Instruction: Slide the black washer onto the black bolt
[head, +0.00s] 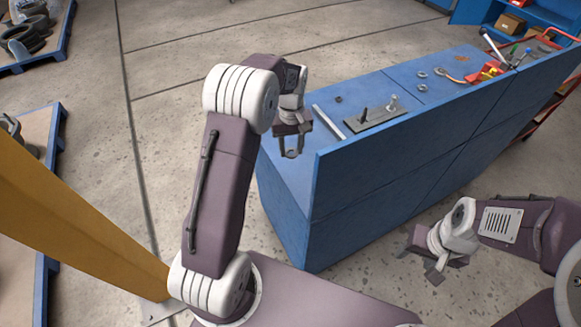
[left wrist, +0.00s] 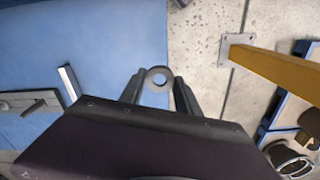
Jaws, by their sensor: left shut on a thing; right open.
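My left gripper (head: 291,154) is shut on a grey washer (left wrist: 159,79), which sits flat between the fingertips in the left wrist view. It is above the near left end of the blue bench. A small dark ring (head: 338,99), perhaps the black washer, lies on the bench. Beyond it, a grey plate (head: 378,119) carries a dark upright bolt (head: 363,114) and a lighter one (head: 393,103). The plate partly shows at the left edge of the left wrist view (left wrist: 52,108). My right gripper (head: 432,267) is open and apart from the bench, at lower right.
A light strip (head: 328,122) lies on the blue bench (head: 355,90) between my left gripper and the plate. The bench has a raised front panel (head: 390,165). Loose rings (head: 422,87) and tools (head: 490,70) lie farther right. A yellow beam (head: 75,220) stands at left.

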